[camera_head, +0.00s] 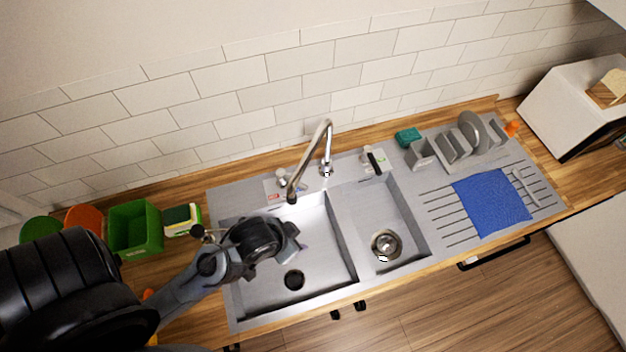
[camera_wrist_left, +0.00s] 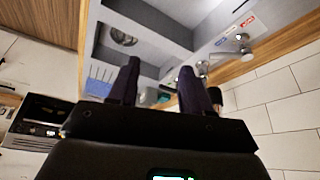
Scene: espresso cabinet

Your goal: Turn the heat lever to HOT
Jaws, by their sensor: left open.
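A small metal lever or knob (camera_head: 282,177) stands on the sink's back ledge, left of the tap (camera_head: 325,150), by a label with red marks. In the left wrist view this knob (camera_wrist_left: 243,38) is beside red and blue stickers (camera_wrist_left: 240,24); its setting is too small to read. A black-handled lever (camera_head: 373,162) stands right of the tap by a white and green label. I cannot tell for certain which is the heat lever. My left gripper (camera_head: 298,240) is open and empty above the left basin, in front of the metal knob and apart from it. My right gripper is out of view.
The tap's spout arches over the left basin near my left gripper. A blue cloth (camera_head: 492,203) lies on the drainboard, with a dish rack (camera_head: 455,147) behind. The right basin (camera_head: 372,215) is empty.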

